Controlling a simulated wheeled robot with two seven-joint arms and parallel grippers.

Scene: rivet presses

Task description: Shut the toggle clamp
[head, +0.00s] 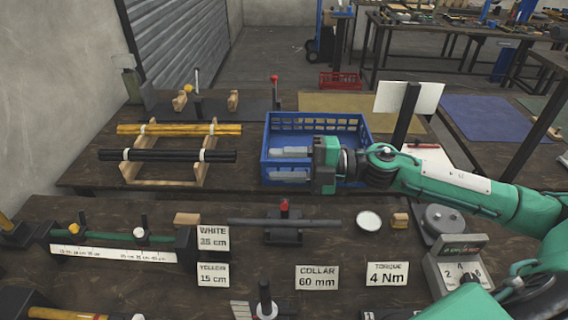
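A small clamp-like fixture with a red-tipped upright lever (284,208) sits on a dark base on the near bench, at the middle of a grey bar (250,222). Another red-tipped upright lever (275,86) stands on a dark plate at the back of the far bench. I cannot tell for sure which one is the toggle clamp. My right gripper (284,164) reaches in from the right over the blue crate, pointing left. Its two grey fingers are apart with nothing between them. It is beyond the near fixture and apart from both levers. My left gripper is not in view.
A blue crate (318,122) stands under my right gripper. A wooden rack (160,170) with yellow and black bars is to its left. A green bar in a fixture (115,240), a torque display (460,262) and several label cards (317,278) occupy the near bench.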

